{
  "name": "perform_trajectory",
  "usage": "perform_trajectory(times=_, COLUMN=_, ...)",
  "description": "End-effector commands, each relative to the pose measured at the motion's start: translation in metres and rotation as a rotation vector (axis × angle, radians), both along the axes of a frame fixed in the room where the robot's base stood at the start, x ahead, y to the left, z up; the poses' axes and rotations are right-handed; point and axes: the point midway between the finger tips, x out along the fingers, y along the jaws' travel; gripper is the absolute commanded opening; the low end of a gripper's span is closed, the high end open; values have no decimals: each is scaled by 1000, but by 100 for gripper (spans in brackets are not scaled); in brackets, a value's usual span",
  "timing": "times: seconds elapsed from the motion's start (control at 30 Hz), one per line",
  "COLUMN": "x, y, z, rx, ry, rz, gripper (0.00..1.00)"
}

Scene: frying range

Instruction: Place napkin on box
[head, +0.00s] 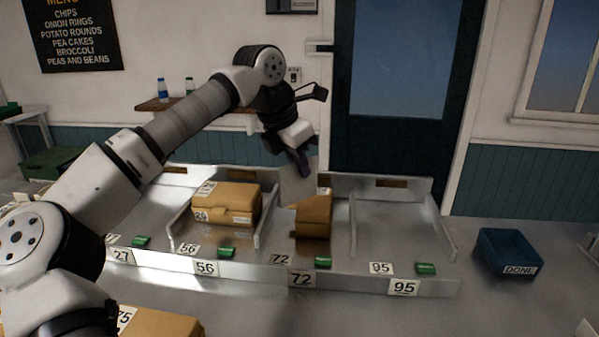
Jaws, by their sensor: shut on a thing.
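My gripper (303,162) is above the tray, pointing down, shut on a pale, flat, square napkin (297,188). The napkin hangs upright from the fingers. A brown box (314,222) stands in the compartment marked 72, below and slightly right of the napkin. The napkin hides part of its top left. I cannot tell whether the napkin touches the box. A second brown box (225,203) with white labels stands in the compartment marked 56, left of my gripper.
The metal tray (440,245) has low dividers, and the compartment marked 95 (385,230) is empty of boxes. Several small green blocks (426,269) lie along its front. A blue bin marked DONE (508,252) stands at right. Another box (155,322) is at the bottom left.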

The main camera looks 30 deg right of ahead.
Motion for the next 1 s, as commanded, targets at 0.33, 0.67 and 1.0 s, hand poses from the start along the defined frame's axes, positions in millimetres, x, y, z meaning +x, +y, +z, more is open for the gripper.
perform_trajectory(times=0.33, x=0, y=0, z=-20, rx=0, ry=0, rz=0, gripper=0)
perform_trajectory(times=0.67, x=0, y=0, z=-23, rx=0, ry=0, rz=0, gripper=26)
perform_trajectory(times=1.0, x=0, y=0, z=-19, rx=0, ry=-1, rz=0, gripper=27)
